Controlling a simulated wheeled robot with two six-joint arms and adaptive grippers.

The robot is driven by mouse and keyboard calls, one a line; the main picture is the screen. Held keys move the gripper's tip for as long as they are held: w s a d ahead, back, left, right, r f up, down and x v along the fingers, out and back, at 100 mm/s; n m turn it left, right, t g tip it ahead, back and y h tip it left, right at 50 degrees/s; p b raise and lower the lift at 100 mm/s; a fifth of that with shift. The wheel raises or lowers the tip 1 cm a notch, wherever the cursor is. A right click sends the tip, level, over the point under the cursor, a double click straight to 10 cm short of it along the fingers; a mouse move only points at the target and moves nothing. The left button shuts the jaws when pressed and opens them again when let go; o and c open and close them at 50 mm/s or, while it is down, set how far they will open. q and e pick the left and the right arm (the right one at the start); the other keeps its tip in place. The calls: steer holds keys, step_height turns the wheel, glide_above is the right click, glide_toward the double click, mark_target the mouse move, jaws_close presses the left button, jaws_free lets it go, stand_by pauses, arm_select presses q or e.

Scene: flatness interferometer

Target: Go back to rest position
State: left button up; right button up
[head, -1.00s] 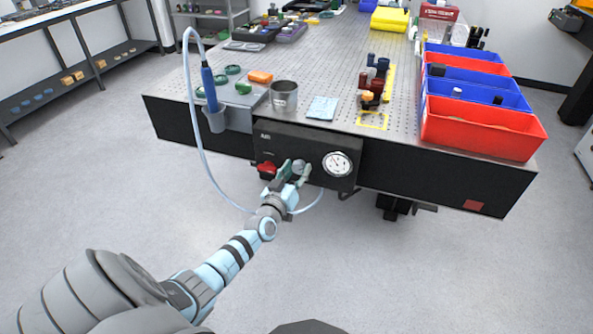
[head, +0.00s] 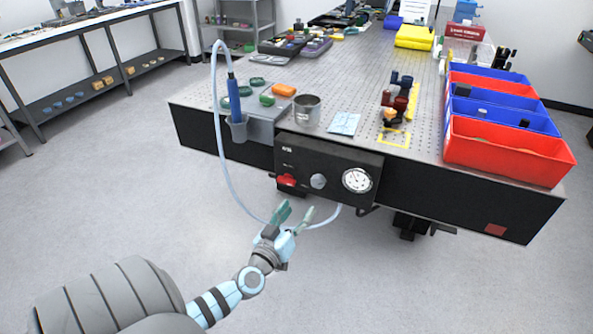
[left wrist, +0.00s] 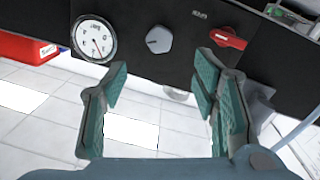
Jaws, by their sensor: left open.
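My left gripper (head: 293,215) is open and empty, in front of and below the black control panel (head: 330,160) on the table's front edge. It is apart from the panel. In the left wrist view, the gripper's green-padded fingers (left wrist: 160,105) are spread with only floor between them. Beyond them the panel shows a grey knob (left wrist: 159,40), a red lever (left wrist: 228,39) and a round gauge (left wrist: 94,39). In the head view the knob (head: 318,181) sits between the red lever (head: 287,180) and the gauge (head: 357,181). My right gripper is not in view.
The perforated table (head: 350,75) carries a metal cup (head: 307,111), a blue tool in a holder (head: 234,100) and red and blue bins (head: 510,150). A pale hose (head: 222,160) loops down near my left gripper. The floor in front is clear.

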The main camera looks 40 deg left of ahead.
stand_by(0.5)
arm_select(q)
steer(key=s+d+f+m+g+h+p, duration=0.15)
steer(key=s+f+g, duration=0.4)
steer(key=f, duration=0.75)
steer(key=s+d+f+m+g+h, duration=0.25)
steer(key=s+f, duration=0.55)
steer(key=f, duration=0.4)
steer(key=s+d+f+m+g+p, duration=0.1)
steer(key=s+d+f+g, duration=0.1)
steer(key=s, duration=0.6)
steer(key=s+d+f+m+g+p, duration=0.1)
steer(key=s+d+f+g, duration=0.2)
steer(key=s, duration=0.6)
steer(key=s+d+f+m+g+p, duration=0.1)
steer(key=s+d+f+g, duration=0.2)
steer(key=s+f, duration=0.2)
steer(key=s, duration=0.3)
steer(key=shift+s+d+f+p, duration=0.15)
steer(key=shift+d+f+p, duration=0.05)
steer(key=shift+p, duration=0.2)
steer(key=shift+a, duration=0.1)
